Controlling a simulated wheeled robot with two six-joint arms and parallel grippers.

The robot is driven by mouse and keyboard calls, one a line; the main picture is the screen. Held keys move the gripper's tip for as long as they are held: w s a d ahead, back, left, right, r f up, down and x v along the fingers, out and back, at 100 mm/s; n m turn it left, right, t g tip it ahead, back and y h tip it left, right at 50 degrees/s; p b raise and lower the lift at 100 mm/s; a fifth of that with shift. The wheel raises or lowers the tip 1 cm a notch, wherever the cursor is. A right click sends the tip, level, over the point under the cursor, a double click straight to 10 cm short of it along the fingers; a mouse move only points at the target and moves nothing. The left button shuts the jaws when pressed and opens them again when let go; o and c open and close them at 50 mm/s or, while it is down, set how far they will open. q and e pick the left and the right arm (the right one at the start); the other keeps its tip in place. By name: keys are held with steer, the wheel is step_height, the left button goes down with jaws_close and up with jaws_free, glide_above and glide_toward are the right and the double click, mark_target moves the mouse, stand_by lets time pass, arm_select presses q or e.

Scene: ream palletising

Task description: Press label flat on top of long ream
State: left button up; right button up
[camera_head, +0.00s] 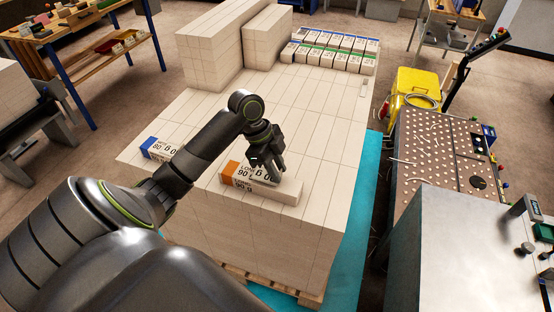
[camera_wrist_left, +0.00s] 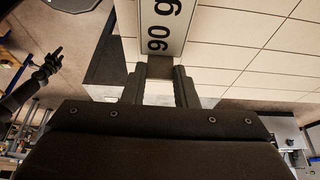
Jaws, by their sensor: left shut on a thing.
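The long ream (camera_head: 272,201) lies on the near part of the ream stack, a white box with an orange end and dark print on its front side. My left gripper (camera_head: 268,163) is low over its top, fingers pointing down. The white label with "90 g" (camera_wrist_left: 160,30) runs up from the fingertips in the left wrist view. My left gripper (camera_wrist_left: 160,88) is shut on it; the gripped edge is partly hidden. Whether the label lies wholly flat cannot be told. A dark fingered arm end at the left of the wrist view looks like my right gripper (camera_wrist_left: 48,68); its jaws are unclear.
The broad pale ream stack (camera_head: 290,120) has free room around the long ream. A blue-ended ream (camera_head: 160,149) lies to its left. Taller stacks (camera_head: 220,45) and rows of small reams (camera_head: 333,58) stand at the back. A perforated table (camera_head: 440,140) is at right.

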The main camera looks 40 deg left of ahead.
mark_target(254, 172)
arm_select(q)
steer(key=shift+f, duration=0.15)
steer(key=shift+f, duration=0.3)
steer(key=shift+f, duration=0.2)
stand_by(1.4)
steer(key=o, duration=0.9)
steer(key=b+v, duration=0.2)
steer(key=v, duration=1.5)
steer(key=shift+s+a+r+b, duration=0.1)
steer(key=shift+a+r+b, duration=0.05)
steer(key=shift+b, duration=0.25)
